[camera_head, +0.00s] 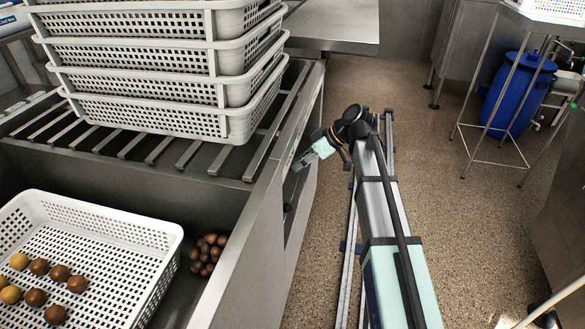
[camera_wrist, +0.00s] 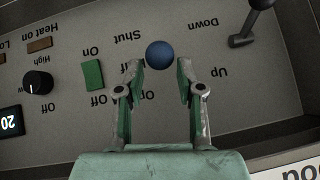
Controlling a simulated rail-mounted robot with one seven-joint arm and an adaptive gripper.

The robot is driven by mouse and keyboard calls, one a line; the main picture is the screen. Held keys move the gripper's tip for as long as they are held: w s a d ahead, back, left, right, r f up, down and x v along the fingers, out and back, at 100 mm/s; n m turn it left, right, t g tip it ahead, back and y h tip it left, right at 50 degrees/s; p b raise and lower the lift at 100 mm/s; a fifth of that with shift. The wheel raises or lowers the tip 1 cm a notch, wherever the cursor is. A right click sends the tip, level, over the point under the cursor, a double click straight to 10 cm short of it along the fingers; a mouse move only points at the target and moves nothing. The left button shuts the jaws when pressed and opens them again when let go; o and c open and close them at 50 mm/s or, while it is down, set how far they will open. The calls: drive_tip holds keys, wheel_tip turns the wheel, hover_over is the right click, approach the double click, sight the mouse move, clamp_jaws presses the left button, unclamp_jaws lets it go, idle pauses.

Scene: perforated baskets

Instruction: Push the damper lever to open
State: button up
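A blue ball-shaped knob (camera_wrist: 159,55), which appears to be the damper lever's end, shows in the wrist view on a grey control panel (camera_wrist: 232,95). The upside-down word "Shut" stands above-left of it. A label below it, partly hidden by my gripper, seems to read "Open". My gripper (camera_wrist: 159,70) is open, with one fingertip on each side of the knob; I cannot tell whether either touches it. In the head view my gripper (camera_head: 304,161) is beside the metal counter's side; the knob is hidden there.
The panel also has a black-knobbed lever (camera_wrist: 250,22) marked Up and Down, a green switch (camera_wrist: 93,75), a black dial (camera_wrist: 38,82) and a display (camera_wrist: 10,122). Stacked white baskets (camera_head: 165,112) stand on the slatted counter.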

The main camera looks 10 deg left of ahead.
drive_tip(key=v, duration=0.7)
drive_tip(key=shift+d+r, duration=0.1)
drive_tip(key=shift+d, duration=0.05)
